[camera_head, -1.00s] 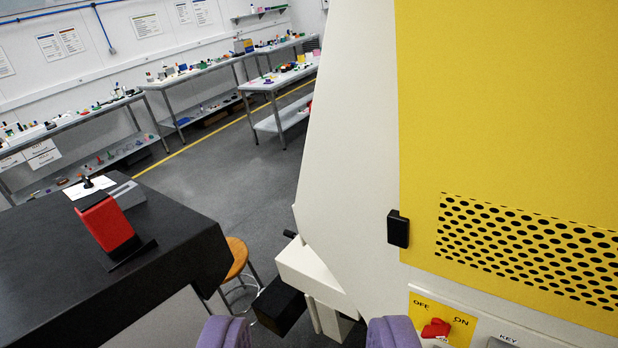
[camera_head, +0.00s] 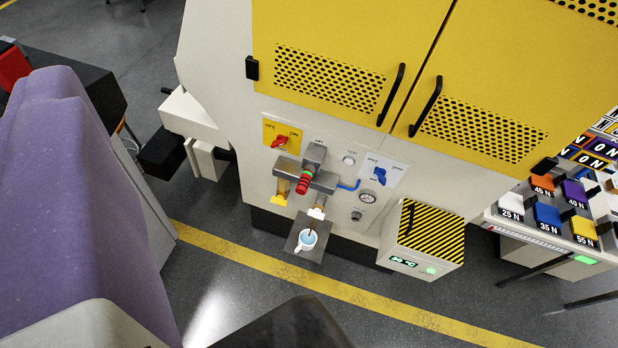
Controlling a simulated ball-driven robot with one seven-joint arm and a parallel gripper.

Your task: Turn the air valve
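On the lower front of a cream machine (camera_head: 222,100), a blue knob (camera_head: 378,174) sits on a small white label plate, right of centre. The plate's lettering is too small to read. A round gauge (camera_head: 367,197) is just below it. Which of these blue parts is the air valve, I cannot tell for sure. Nothing touches the knob. No gripper fingers can be made out. Large purple and grey parts of my own body fill the left and lower left, well apart from the panel.
A red OFF/ON switch (camera_head: 279,140) is left of the blue knob. A striped box (camera_head: 430,233) juts out below right. A table with weights (camera_head: 548,218) is right. Yellow cabinet doors (camera_head: 330,40) are above. Floor in front is clear.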

